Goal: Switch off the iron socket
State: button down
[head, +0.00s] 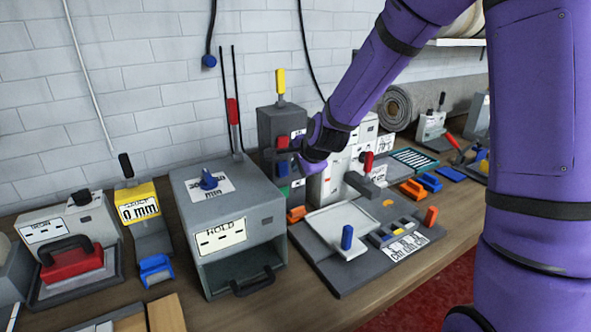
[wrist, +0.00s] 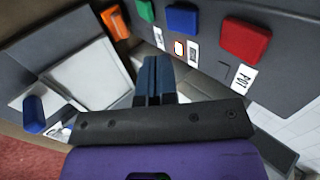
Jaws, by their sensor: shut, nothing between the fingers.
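A light grey box (head: 40,230) stands at the far left in the head view, with a black switch (head: 81,198) on top and a white label whose text I cannot read surely. I cannot tell for certain that this box is the iron socket. My gripper (head: 284,154) is well to the right, close to a dark grey button box (head: 277,123). In the wrist view, my gripper (wrist: 152,75) has its dark fingers together and empty, pointing toward the row of buttons.
The wrist view shows red (wrist: 245,38), blue (wrist: 182,18) and green (wrist: 146,10) buttons. A yellow gauge (head: 138,203) and a grey HOLD box (head: 225,210) stand between my gripper and the iron. A grey tray board (head: 335,275) lies below my arm. A tiled wall is behind.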

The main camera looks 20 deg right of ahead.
jog(key=v, duration=0.6)
jog(key=shift+s, duration=0.15)
dwell(0.4)
